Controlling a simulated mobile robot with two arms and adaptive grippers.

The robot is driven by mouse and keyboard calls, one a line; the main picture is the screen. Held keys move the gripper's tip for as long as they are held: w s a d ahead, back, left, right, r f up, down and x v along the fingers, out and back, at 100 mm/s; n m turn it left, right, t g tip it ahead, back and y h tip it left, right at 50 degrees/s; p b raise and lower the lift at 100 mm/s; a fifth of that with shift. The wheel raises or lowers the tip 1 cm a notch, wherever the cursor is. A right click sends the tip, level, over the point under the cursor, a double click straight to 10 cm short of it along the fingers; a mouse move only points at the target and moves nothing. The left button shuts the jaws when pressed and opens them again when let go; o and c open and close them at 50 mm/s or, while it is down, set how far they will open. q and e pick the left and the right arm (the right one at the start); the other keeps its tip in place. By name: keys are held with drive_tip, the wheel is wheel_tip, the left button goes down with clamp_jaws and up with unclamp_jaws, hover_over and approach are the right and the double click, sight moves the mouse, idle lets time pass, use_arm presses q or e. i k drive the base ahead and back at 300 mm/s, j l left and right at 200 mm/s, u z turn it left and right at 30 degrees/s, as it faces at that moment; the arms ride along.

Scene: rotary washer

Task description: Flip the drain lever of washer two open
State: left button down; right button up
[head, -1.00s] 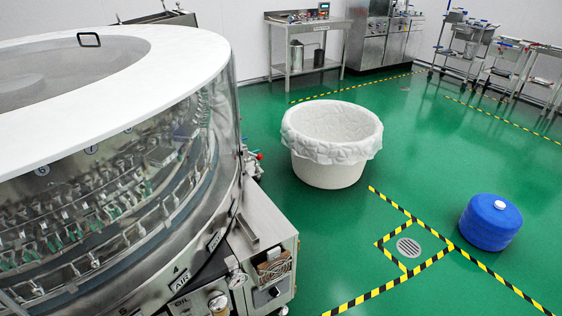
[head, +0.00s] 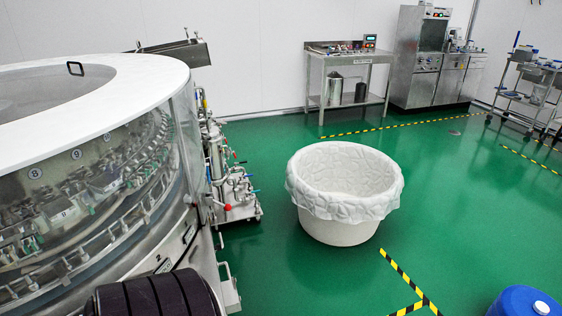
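The rotary washer (head: 190,140) is a large round machine with a white top ring and clear side walls, filling the left of the head view. A plate marked 2 (head: 164,266) sits low on its rim. Pipework (head: 215,150) with several small coloured handles stands at its right side. A red knob or handle (head: 227,207) shows low on this pipework. I cannot tell which of these, if any, is the drain lever of washer two. Neither of my grippers is in view.
A white tub with a cloth-like liner (head: 343,228) stands on the green floor right of the washer. A blue drum (head: 524,303) is at the bottom right. A steel table (head: 348,60) and steel cabinets (head: 420,60) line the back wall. Floor between pipework and tub is clear.

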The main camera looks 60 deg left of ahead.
sight(227, 207)
drive_tip(key=i+u, duration=0.35)
drive_tip(key=i, duration=0.15)
drive_tip(key=i+l+u, duration=0.1)
drive_tip(key=i+u, duration=0.2)
drive_tip(key=i, duration=0.15)
drive_tip(key=i+l+u, duration=0.2)
drive_tip(key=i+u, duration=0.15)
drive_tip(key=i, duration=0.15)
drive_tip(key=i+j+u, duration=0.2)
drive_tip(key=u, duration=0.2)
drive_tip(key=i+j+u, duration=0.1)
drive_tip(key=i+u, duration=0.5)
drive_tip(key=u, duration=0.2)
drive_tip(key=i+u, duration=0.5)
drive_tip(key=i, duration=0.15)
